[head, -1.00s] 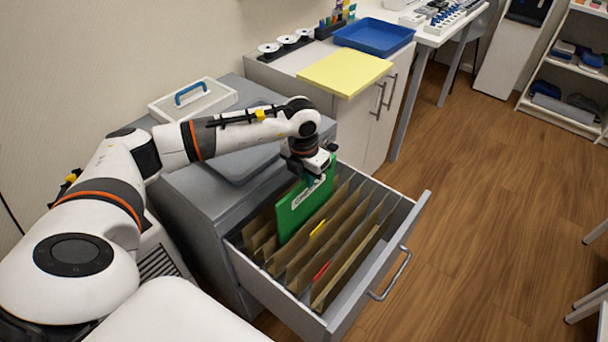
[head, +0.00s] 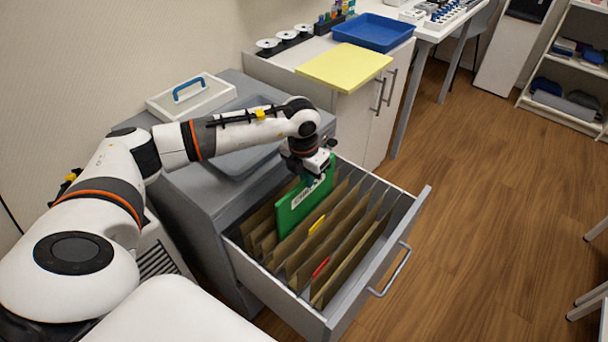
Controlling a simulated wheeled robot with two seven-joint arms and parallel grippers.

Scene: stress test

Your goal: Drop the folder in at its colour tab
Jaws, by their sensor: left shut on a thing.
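The green folder (head: 301,207) has a white label and is held upright in my left gripper (head: 318,168), which is shut on its top edge. The folder's lower part is down among the brown hanging files (head: 337,233) of the open grey drawer (head: 384,262); its bottom edge is hidden. A yellow tab (head: 317,224) shows just right of the folder. A red tab (head: 320,267) shows nearer the drawer front. No green tab can be made out. My right gripper is not in view.
The grey cabinet (head: 205,208) carries a white tray with a blue handle (head: 190,94). A white cupboard with a yellow board (head: 345,66) and a blue tray (head: 374,33) stands behind. The wooden floor right of the drawer is clear.

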